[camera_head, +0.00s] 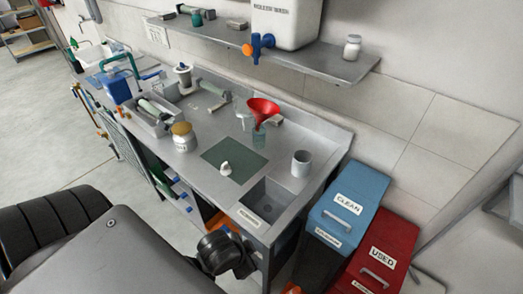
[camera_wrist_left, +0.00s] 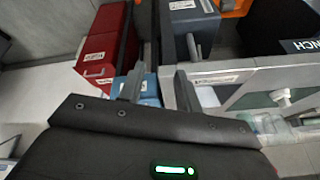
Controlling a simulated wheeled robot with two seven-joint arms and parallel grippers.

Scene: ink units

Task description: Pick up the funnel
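The red funnel (camera_head: 263,107) is mouth up on the workbench. Its stem goes down into or behind a clear glass vessel (camera_head: 259,137) beside the dark green mat. I cannot make out how it is supported. My left gripper (camera_wrist_left: 159,72) shows its two fingers apart with nothing between them in the left wrist view. It points towards the bins, and the funnel does not show clearly there. My right gripper is not in view.
A shelf (camera_head: 300,64) with a large white tank (camera_head: 285,20) is above. Blue (camera_head: 349,200) and red (camera_head: 383,250) bins stand at the right.

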